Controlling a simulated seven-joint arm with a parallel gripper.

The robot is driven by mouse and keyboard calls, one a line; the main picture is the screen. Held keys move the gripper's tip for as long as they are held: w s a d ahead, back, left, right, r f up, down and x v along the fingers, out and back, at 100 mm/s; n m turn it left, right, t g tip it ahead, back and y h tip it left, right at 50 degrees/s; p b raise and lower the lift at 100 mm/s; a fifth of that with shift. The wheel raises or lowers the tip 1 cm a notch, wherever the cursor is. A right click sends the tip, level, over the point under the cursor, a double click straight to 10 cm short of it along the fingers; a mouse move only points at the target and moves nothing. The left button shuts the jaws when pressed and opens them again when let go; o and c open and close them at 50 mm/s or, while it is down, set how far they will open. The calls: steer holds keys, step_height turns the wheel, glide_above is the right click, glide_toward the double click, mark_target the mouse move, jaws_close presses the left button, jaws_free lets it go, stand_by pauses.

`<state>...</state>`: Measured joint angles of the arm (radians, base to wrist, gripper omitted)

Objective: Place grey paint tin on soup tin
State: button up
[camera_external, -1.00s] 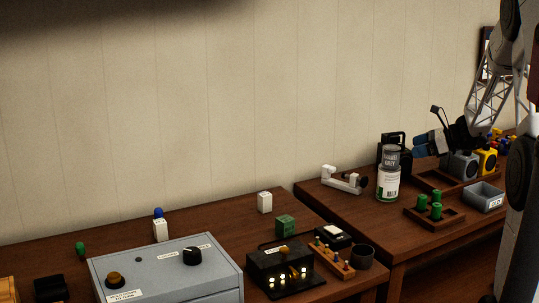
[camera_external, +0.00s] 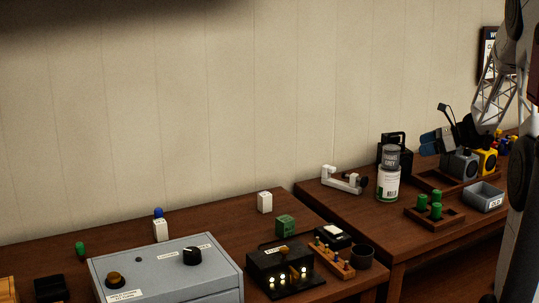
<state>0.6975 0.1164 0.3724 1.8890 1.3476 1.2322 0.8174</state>
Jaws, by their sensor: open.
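The grey paint tin (camera_external: 391,157) is a small grey can with a dark label. It sits upright on top of the soup tin (camera_external: 388,184), a wider can with a white and green label on the right-hand table. The two tins look stacked and touching.
A white lever piece (camera_external: 343,180) and a black object (camera_external: 393,140) stand near the tins. To the right are a wooden tray with green pegs (camera_external: 435,213), a grey bin (camera_external: 484,197), and grey and yellow boxes (camera_external: 487,161). A grey control box (camera_external: 168,270) is on the nearer table.

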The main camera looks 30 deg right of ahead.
steer(key=s+a+r+n+g+h, duration=0.15)
steer(key=s+a+n, duration=0.25)
steer(key=a, duration=0.4)
steer(key=s+a+r+n+g, duration=0.3)
steer(key=s+a+n, duration=0.15)
steer(key=a, duration=0.25)
steer(key=s+a+r+n+g+h, duration=0.1)
steer(key=s+a+r+n+g, duration=0.2)
steer(key=a, duration=0.5)
steer(key=s+a+n+h, duration=0.3)
steer(key=s+a+n, duration=0.2)
steer(key=s, duration=0.7)
steer(key=s+a+r+n+h, duration=0.1)
steer(key=s+a+n+h, duration=0.3)
steer(key=s+n, duration=0.6)
steer(key=s+a, duration=0.1)
steer(key=s, duration=0.1)
steer(key=shift+s+a+r+t, duration=0.2)
steer(key=shift+s+a+t, duration=0.05)
steer(key=shift+s+t, duration=0.15)
